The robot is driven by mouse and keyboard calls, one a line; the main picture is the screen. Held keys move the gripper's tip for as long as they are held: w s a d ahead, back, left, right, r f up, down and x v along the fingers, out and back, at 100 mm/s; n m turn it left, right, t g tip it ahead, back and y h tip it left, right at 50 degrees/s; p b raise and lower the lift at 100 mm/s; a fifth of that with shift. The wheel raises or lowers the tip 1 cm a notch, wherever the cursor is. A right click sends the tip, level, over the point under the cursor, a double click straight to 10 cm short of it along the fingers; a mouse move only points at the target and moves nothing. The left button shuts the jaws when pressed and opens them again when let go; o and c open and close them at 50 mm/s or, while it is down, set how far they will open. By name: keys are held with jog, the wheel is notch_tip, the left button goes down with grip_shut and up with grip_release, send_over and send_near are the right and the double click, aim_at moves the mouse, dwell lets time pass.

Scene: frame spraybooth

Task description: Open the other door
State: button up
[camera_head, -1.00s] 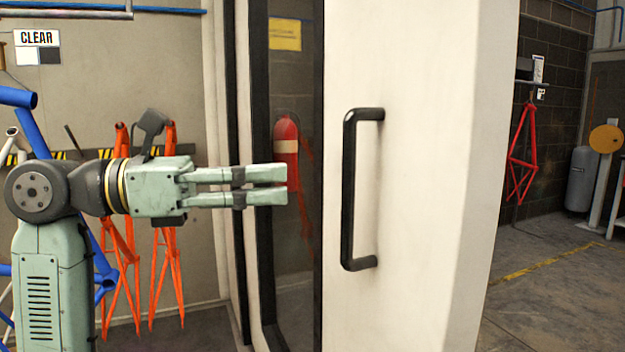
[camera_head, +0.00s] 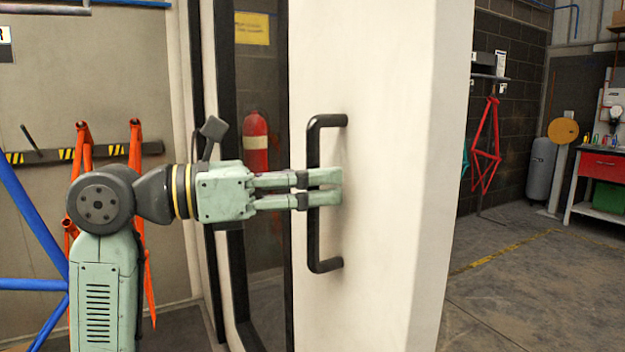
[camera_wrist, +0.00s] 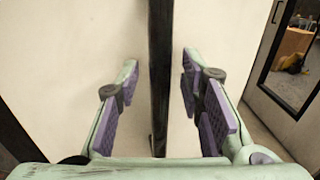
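A cream door (camera_head: 385,190) with a dark glass panel (camera_head: 258,290) fills the middle of the head view. It bears a black upright bar handle (camera_head: 314,238). My gripper (camera_head: 333,187) reaches in from the left, its fingertips level with the handle's middle and overlapping it. In the wrist view the handle (camera_wrist: 160,90) runs between the two spread fingers of my gripper (camera_wrist: 159,68), with a gap on each side. The gripper is open and holds nothing. Another pale panel with a dark window (camera_wrist: 290,60) and a dark handle (camera_wrist: 276,12) shows at the right.
Orange frames (camera_head: 138,200) and blue tubes (camera_head: 40,225) stand at the left. A red extinguisher (camera_head: 256,145) shows at the glass. The floor (camera_head: 520,300) right of the door is clear. A red-drawer bench (camera_head: 600,165) and grey tank (camera_head: 541,170) stand at the far right.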

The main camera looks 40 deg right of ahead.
jog(key=shift+c, duration=0.2)
grip_shut()
dwell(0.6)
